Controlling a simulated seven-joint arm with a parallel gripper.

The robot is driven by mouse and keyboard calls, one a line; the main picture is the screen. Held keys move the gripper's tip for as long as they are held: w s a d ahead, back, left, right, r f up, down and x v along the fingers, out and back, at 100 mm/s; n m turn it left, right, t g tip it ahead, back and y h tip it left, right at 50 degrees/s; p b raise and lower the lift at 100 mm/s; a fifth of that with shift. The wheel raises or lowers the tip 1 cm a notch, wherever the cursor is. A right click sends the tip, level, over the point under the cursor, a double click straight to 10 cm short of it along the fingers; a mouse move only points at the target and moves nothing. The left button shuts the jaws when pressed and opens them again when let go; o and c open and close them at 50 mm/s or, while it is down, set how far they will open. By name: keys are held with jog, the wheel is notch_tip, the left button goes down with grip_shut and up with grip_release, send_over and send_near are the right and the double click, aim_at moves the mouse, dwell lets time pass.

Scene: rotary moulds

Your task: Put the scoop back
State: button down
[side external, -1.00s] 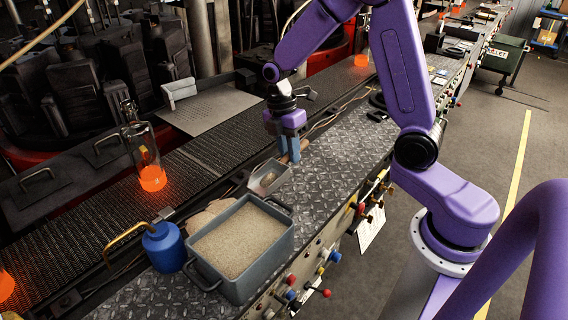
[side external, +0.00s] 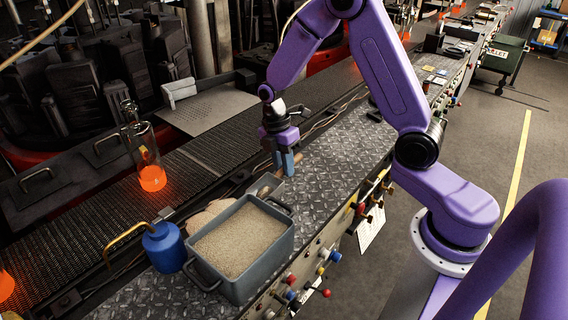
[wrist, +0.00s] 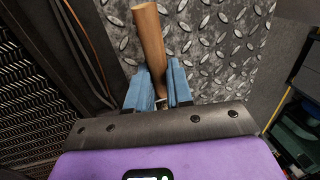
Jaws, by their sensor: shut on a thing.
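My gripper (side external: 284,168) is low over the diamond-plate bench, just behind the grey bin. Its blue fingers are shut on the scoop's wooden handle (wrist: 149,40). In the wrist view the handle runs up and away from between my fingertips (wrist: 160,98), with the metal plate below it. In the side view the scoop (side external: 265,182) shows only in part, close to the bin's far rim. Its bowl is mostly hidden. I cannot tell whether the scoop touches the bench.
The grey bin (side external: 205,285) holds pale granular material. A blue can (side external: 164,248) with a brass spout stands left of it. A conveyor (side external: 95,215) with a glowing glass bottle (side external: 148,158) runs alongside. Hoses lie behind my gripper. The bench plate (side external: 335,140) to the right is clear.

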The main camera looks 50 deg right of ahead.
jog(key=c, duration=1)
grip_release()
notch_tip(320, 180, up, 12)
jog(key=w, duration=0.2)
jog(key=s+a+r+m+t, duration=0.1)
jog(key=s+a, duration=0.2)
jog(key=s, duration=0.3)
jog(key=s+a+r+m, duration=0.1)
jog(key=s+a+m, duration=0.1)
jog(key=s+a, duration=0.35)
jog(key=shift+s+d+f+m+t, duration=0.3)
jog(key=shift+s+d, duration=0.25)
jog(key=shift+s, duration=2.15)
jog(key=shift+s+d+f+m+t, duration=0.2)
jog(key=shift+s+d+m, duration=0.35)
jog(key=shift+s, duration=2.1)
jog(key=shift+s+d+f+m+t, duration=0.25)
jog(key=shift+s+d, duration=0.35)
jog(key=shift+s, duration=2.1)
